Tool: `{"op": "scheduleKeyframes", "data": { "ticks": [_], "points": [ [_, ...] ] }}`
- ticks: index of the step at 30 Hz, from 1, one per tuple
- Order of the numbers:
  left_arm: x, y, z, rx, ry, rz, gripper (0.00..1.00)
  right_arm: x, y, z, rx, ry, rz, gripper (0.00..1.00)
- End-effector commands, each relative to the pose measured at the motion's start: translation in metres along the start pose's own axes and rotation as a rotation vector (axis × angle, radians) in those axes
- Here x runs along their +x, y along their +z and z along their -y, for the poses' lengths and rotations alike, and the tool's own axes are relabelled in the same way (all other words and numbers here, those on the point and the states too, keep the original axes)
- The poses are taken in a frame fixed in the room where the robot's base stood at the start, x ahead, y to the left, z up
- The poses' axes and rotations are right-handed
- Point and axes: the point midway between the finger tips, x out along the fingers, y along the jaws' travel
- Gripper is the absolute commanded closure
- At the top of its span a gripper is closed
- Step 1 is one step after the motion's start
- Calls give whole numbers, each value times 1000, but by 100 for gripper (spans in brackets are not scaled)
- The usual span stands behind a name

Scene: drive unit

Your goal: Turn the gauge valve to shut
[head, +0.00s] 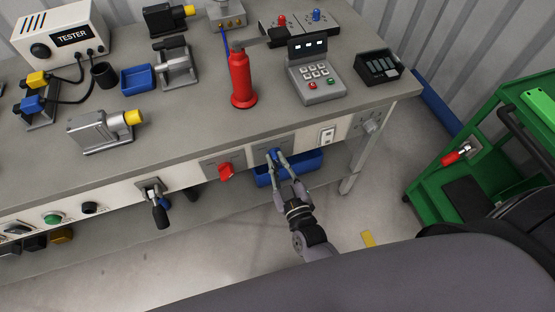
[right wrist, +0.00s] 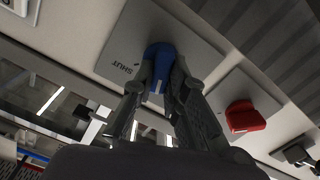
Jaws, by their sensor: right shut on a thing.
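The gauge valve is a blue knob (head: 273,154) on a grey plate on the bench's front panel. It also shows in the right wrist view (right wrist: 158,52), where its plate (right wrist: 120,45) carries the word SHUT beside the knob. My right gripper (head: 281,161) is shut on the blue knob, with a finger on each side in the right wrist view (right wrist: 164,75). The fingers hide part of the knob, so its exact pointing direction is hard to tell. My left gripper is not in view.
A red knob (head: 226,171) sits on the neighbouring plate, left of my right gripper. A blue bin (head: 304,163) lies below the panel behind the fingers. A black lever (head: 159,211) hangs further left. A green cart (head: 430,190) stands at the right.

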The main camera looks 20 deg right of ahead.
Motion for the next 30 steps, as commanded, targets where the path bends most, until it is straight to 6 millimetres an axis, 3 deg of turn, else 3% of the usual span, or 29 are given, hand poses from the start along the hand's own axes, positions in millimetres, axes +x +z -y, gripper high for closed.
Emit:
{"op": "scheduleKeyframes", "data": {
  "ticks": [12, 30],
  "points": [
    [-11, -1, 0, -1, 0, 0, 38, 0, -1, -3, 395, 0, -1, 100],
    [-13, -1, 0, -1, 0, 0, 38, 0, 2, -5, 936, 0, -2, 100]
  ]
}}
